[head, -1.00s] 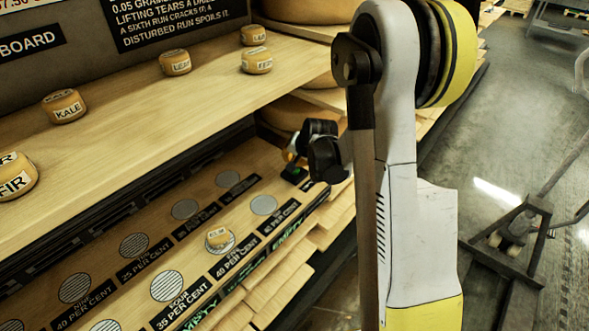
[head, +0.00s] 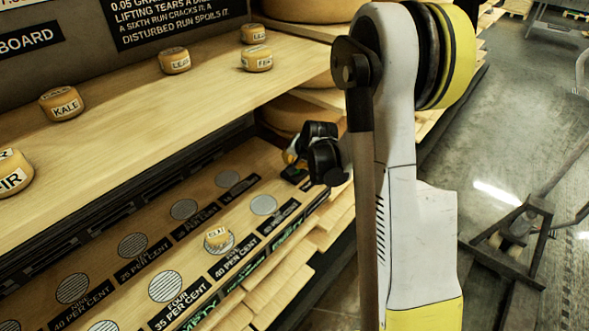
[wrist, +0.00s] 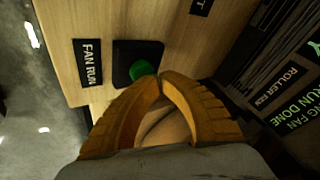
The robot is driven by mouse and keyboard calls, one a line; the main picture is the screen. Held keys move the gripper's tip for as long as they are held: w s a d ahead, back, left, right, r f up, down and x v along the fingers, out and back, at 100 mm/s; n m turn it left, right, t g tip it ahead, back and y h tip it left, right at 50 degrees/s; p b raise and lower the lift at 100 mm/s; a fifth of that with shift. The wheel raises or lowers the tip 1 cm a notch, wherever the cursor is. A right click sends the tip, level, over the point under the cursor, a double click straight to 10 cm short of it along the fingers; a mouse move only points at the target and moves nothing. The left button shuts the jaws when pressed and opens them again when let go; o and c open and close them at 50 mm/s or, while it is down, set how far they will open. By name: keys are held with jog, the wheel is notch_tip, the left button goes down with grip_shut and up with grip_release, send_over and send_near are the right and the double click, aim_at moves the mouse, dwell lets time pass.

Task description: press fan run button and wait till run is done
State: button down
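The green fan run button (wrist: 143,69) sits on a black square base (wrist: 126,62) in the wrist view, beside a black "FAN RUN" label (wrist: 88,63). My gripper (wrist: 160,78) has its orange fingertips together, right at the button's lower right edge and overlapping it in the picture. I cannot tell whether they touch or press it. A dark panel with green lettering (wrist: 297,112) at the right reads in part "RUN DONE" and "NG FAN". In the head view my wrist (head: 322,155) reaches the far end of the lower shelf; the button is hidden there.
Labelled wheels, including KALE (head: 62,104), stand on the upper shelf (head: 130,112). Open floor (head: 500,110) with a dark metal frame (head: 515,240) lies at right.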

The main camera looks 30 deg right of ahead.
jog(key=shift+f, duration=0.4)
jog(key=shift+r, duration=0.1)
dwell(0.5)
jog(key=shift+r+p, duration=0.55)
jog(key=shift+r, duration=0.25)
jog(key=shift+r+p, duration=1.75)
jog(key=shift+r, duration=0.8)
jog(key=shift+s+f, duration=0.1)
jog(key=shift+f, duration=0.05)
